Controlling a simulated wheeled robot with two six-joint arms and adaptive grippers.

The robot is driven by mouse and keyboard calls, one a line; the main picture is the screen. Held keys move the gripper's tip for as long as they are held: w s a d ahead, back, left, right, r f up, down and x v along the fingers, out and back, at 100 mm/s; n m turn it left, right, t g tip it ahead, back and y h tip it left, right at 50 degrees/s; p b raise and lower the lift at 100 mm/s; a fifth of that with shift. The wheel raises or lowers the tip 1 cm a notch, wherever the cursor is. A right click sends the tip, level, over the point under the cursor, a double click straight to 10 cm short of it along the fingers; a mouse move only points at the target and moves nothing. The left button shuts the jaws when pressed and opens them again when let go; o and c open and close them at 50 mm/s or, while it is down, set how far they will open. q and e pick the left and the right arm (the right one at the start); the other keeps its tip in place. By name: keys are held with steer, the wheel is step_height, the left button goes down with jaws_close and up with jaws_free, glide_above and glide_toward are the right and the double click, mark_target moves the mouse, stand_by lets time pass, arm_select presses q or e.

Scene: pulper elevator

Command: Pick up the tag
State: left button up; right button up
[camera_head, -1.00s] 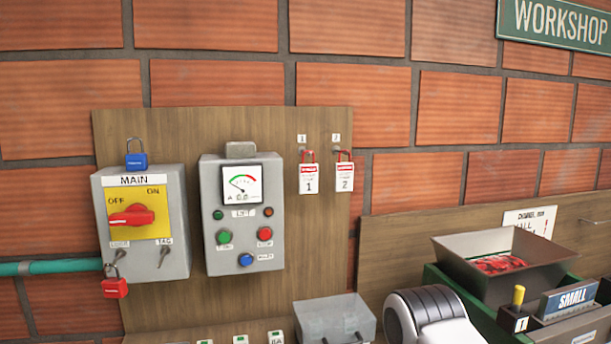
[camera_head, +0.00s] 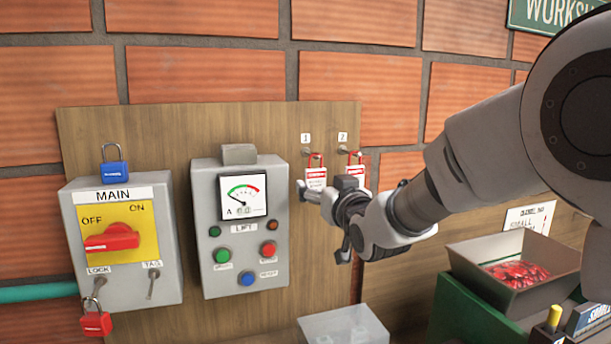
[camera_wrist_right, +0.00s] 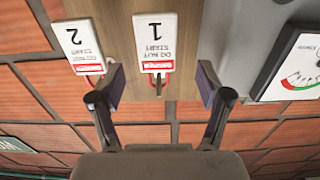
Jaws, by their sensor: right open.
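Tag 1 (camera_head: 315,179), a white tag with a red band, hangs by a red loop from a hook on the wooden board. Its lower part is hidden behind my right gripper (camera_head: 322,192). Tag 2 (camera_head: 352,171) hangs to its right, also partly hidden by the gripper. In the right wrist view, which is upside down, tag 1 (camera_wrist_right: 155,43) shows between the open, empty fingers of my right gripper (camera_wrist_right: 161,85). Tag 2 (camera_wrist_right: 82,43) is outside, beside the left-hand finger. Contact cannot be told. My left gripper is not in view.
The grey LIFT box (camera_head: 242,268) stands just left of the tags. The MAIN box (camera_head: 125,277) with a red switch, a blue padlock (camera_head: 116,172) and a red padlock (camera_head: 96,322) is farther left. A grey tray (camera_head: 470,262) with red items is at the lower right.

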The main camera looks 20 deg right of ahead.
mark_target(315, 182)
steer(key=w+p, duration=0.2)
steer(key=w, duration=0.1)
steer(key=shift+r, duration=0.3)
steer(key=w, duration=0.1)
steer(key=w+f+p, duration=0.1)
steer(key=w, duration=0.1)
steer(key=shift+d, duration=0.1)
steer(key=shift+f, duration=0.2)
steer(key=shift+s+r, duration=0.2)
steer(key=shift+s, duration=0.1)
steer(key=c, duration=0.4)
steer(key=shift+s+a, duration=0.1)
steer(key=shift+a, duration=0.1)
steer(key=c, duration=0.6)
steer(key=shift+c, duration=0.5)
steer(key=shift+d, duration=0.1)
